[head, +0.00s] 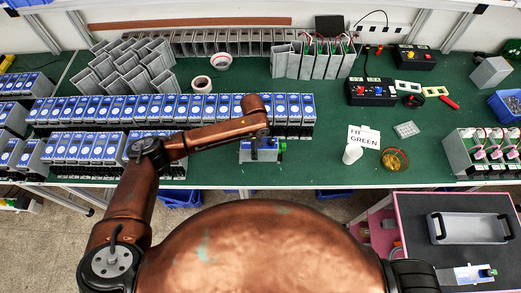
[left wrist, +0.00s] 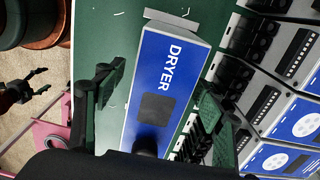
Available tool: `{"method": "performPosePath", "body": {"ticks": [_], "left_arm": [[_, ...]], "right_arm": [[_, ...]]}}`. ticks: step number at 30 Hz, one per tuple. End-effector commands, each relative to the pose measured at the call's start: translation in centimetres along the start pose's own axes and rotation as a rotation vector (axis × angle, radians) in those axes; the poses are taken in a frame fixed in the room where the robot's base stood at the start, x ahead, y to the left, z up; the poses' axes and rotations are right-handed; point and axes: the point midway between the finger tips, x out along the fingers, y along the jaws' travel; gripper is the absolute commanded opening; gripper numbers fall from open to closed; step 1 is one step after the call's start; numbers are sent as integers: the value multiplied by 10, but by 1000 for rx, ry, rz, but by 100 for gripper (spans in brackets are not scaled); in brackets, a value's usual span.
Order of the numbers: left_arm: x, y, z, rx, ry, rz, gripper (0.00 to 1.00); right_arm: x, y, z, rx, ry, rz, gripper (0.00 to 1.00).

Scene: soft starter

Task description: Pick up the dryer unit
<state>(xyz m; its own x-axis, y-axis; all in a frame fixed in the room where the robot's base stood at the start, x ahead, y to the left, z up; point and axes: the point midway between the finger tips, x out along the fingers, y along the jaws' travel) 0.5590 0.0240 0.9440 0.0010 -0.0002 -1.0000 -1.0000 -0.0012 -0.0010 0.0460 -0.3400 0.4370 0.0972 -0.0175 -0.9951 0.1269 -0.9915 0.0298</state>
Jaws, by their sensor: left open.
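The dryer unit (left wrist: 145,75) is a blue-faced box with white "DRYER" lettering and a dark square on its face. It lies along the middle of the left wrist view. My left gripper (left wrist: 158,98) is open, with one finger on each side of the unit; I cannot tell whether they touch it. In the head view my left gripper (head: 262,150) is at the front edge of the green bench, hiding much of what is below it. My right gripper (left wrist: 38,84) shows at the left of the left wrist view, fingers apart and empty, near the pink cart.
Rows of blue-and-white units (head: 190,108) stand close behind and left of my left gripper. White cards (head: 364,136), a white cylinder (head: 352,154) and a tape roll (head: 394,160) lie to its right. The pink cart (head: 400,215) carries a grey tray (head: 470,228).

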Motion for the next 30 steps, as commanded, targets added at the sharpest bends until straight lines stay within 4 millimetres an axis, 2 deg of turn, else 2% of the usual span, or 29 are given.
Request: {"method": "performPosePath", "body": {"ticks": [7, 17, 30], "left_arm": [[35, 0, 2, 0, -1, 2, 64], [42, -1, 2, 1, 0, 1, 63], [41, -1, 2, 1, 0, 1, 33]], "right_arm": [[-5, 0, -1, 0, 1, 0, 60], [-5, 0, -1, 0, 1, 0, 60], [-5, 0, -1, 0, 0, 0, 60]]}}
